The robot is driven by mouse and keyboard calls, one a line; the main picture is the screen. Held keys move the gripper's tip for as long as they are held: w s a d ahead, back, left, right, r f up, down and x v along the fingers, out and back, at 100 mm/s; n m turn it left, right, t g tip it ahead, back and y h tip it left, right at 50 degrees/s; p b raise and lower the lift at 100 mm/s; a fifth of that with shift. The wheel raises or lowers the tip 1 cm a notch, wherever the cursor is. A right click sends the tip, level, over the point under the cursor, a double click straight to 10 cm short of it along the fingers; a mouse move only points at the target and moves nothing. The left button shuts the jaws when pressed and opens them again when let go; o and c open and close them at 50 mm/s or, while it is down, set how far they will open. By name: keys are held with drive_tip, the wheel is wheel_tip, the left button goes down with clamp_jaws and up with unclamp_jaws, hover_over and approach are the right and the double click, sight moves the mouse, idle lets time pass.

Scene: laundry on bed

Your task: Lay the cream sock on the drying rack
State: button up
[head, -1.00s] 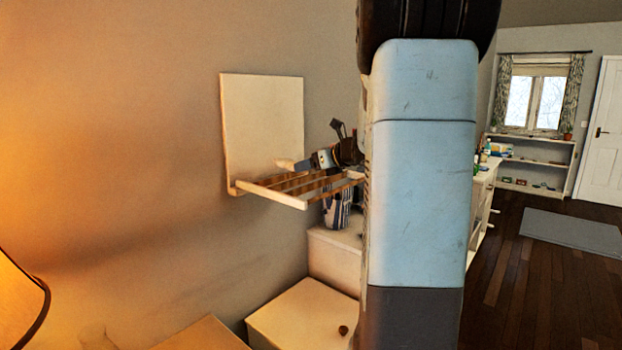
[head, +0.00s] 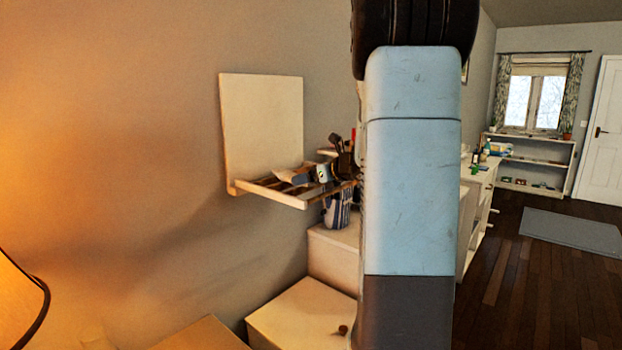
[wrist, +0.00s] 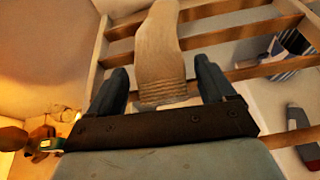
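The cream sock (head: 290,177) lies on the slats of the wall-mounted drying rack (head: 276,196). In the wrist view the sock (wrist: 160,45) stretches away from me across the rack's slats (wrist: 250,31), with its ribbed cuff nearest. My gripper (wrist: 163,72) is open, its two dark fingers on either side of the cuff with small gaps. In the head view my gripper (head: 315,173) is low at the rack's right part, partly hidden by my arm. Whether the cuff end touches a slat is hard to tell.
A striped blue-and-white container (head: 337,208) stands below the rack on a white cabinet (head: 333,245). The rack's upright back panel (head: 262,125) is against the wall. A lamp (head: 20,305) glows at the lower left.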

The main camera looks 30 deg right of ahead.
drive_tip(key=shift+o, duration=0.7)
